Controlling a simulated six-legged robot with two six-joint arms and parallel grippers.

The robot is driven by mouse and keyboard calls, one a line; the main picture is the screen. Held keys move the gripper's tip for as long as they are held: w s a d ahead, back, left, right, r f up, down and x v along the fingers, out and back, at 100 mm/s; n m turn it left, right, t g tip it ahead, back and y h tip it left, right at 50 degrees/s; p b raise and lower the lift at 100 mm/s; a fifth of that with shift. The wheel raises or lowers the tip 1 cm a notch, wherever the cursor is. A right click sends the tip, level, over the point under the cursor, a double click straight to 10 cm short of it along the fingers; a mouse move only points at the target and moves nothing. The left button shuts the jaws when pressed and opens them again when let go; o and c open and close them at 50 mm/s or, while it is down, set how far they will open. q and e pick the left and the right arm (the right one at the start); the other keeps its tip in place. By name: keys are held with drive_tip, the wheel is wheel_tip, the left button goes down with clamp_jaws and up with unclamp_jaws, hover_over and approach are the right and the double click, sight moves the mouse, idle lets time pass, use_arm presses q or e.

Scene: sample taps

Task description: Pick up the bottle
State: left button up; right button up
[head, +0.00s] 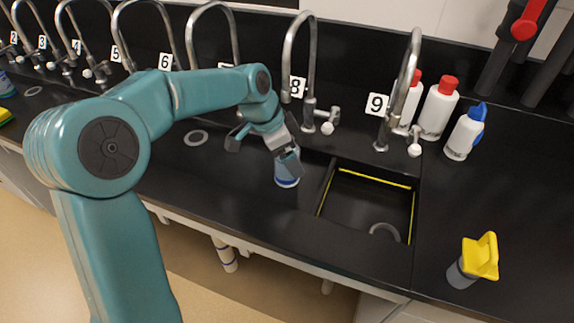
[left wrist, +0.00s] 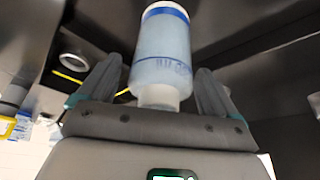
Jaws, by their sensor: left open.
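A small bottle (head: 287,179) with a white body and blue band stands on the black counter, left of the sink basin. My left gripper (head: 287,155) is directly over it and hides its upper part in the head view. In the left wrist view, the pale bottle (left wrist: 161,55) shows between the two fingers of my left gripper (left wrist: 158,85), its narrower white neck toward the palm. The fingers are spread on either side, with a visible gap on the left. My right gripper is not in view.
The sink basin (head: 366,208) with yellow edging is close on the right. Curved metal taps stand behind, including one by label 9 (head: 377,104).

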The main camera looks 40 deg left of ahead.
use_arm(q)
drive_tip(key=shift+r, duration=0.1)
drive_tip(key=c, duration=1.3)
